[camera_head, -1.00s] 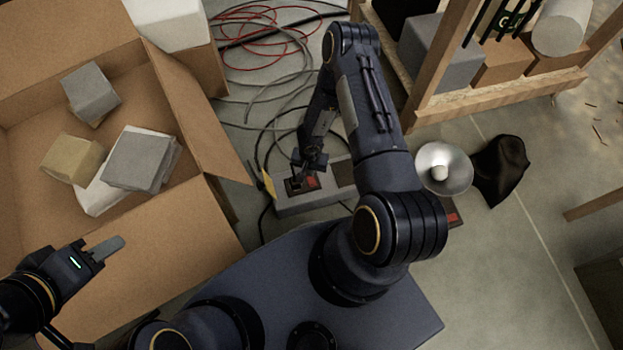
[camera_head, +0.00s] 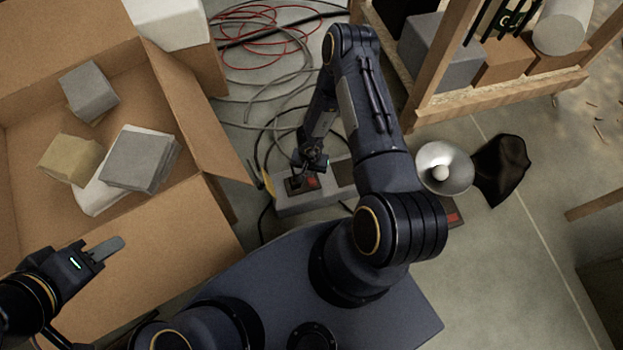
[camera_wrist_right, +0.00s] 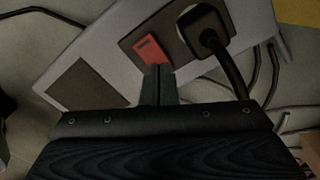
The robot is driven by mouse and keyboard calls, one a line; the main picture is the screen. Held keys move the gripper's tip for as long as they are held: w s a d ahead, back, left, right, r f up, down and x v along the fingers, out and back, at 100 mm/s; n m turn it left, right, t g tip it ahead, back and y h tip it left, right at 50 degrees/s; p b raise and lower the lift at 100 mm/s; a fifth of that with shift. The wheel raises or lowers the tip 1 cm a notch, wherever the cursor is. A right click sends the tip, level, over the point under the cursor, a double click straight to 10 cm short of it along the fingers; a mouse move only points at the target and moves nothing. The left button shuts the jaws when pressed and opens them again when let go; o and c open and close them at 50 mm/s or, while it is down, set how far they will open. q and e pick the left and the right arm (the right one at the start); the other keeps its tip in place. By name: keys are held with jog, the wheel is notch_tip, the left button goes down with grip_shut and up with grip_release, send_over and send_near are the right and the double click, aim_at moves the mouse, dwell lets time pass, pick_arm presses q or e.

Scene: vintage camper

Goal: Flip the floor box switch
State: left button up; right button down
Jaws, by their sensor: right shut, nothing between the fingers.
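The grey floor box (camera_head: 290,202) lies on the concrete floor beneath my right arm. Its red switch (camera_head: 313,182) shows in the head view and, larger, in the right wrist view (camera_wrist_right: 149,49). My right gripper (camera_wrist_right: 158,71) is shut and empty, with its fingertips at the near edge of the red switch; I cannot tell whether they touch. In the head view the right gripper (camera_head: 309,168) is over the box and partly covers it. My left gripper (camera_head: 106,247) is above the cardboard box at the lower left; the gap between its fingers is not clear.
A black plug (camera_wrist_right: 202,32) with its cable sits in the box beside the switch. Grey and red cables (camera_head: 265,65) lie behind. A large cardboard box (camera_head: 160,255) stands left, a wooden shelf (camera_head: 500,97) at the upper right, and a lamp (camera_head: 445,168) on the floor to the right.

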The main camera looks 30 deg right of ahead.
jog(key=shift+f, duration=0.35)
jog(key=shift+r, duration=0.1)
notch_tip(320, 180, up, 7)
jog(key=p, duration=0.6)
dwell(0.7)
